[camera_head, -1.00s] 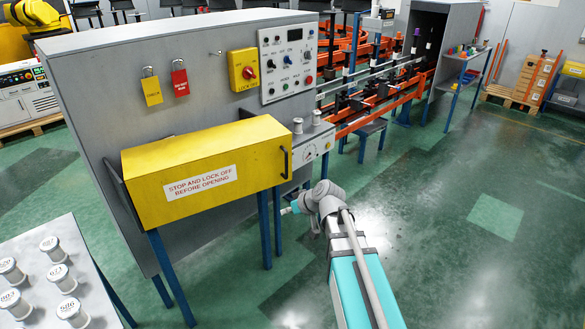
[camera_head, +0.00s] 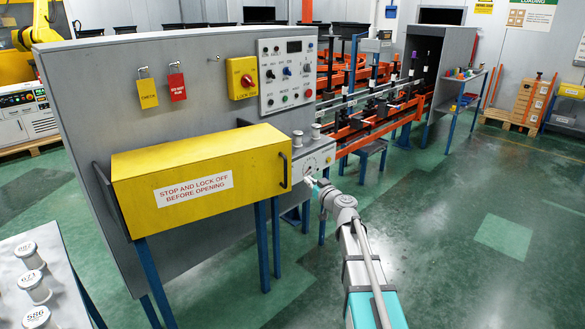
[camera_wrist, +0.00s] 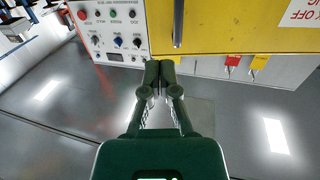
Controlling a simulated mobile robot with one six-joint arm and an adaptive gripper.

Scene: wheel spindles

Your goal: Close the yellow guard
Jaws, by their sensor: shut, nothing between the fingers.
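The yellow guard (camera_head: 205,165) is a long box with a white warning label, at the front of the grey machine in the head view. Its dark handle (camera_head: 283,168) is upright at the right end. I cannot tell whether the guard is fully closed. My gripper (camera_head: 311,183) is to the right of the handle and a little lower, in front of the small dial panel. In the wrist view the guard (camera_wrist: 225,28) fills the upper right and the handle (camera_wrist: 177,24) points down towards my gripper (camera_wrist: 160,68). The fingers are together, empty, apart from the handle in the picture.
A control panel (camera_head: 287,72) and a yellow lockout switch (camera_head: 242,77) are on the grey machine wall (camera_head: 105,95). Padlocks with a yellow tag (camera_head: 147,93) and a red tag (camera_head: 177,86) hang there. A table (camera_head: 75,290) with labelled spindles stands lower left. Floor at right is clear.

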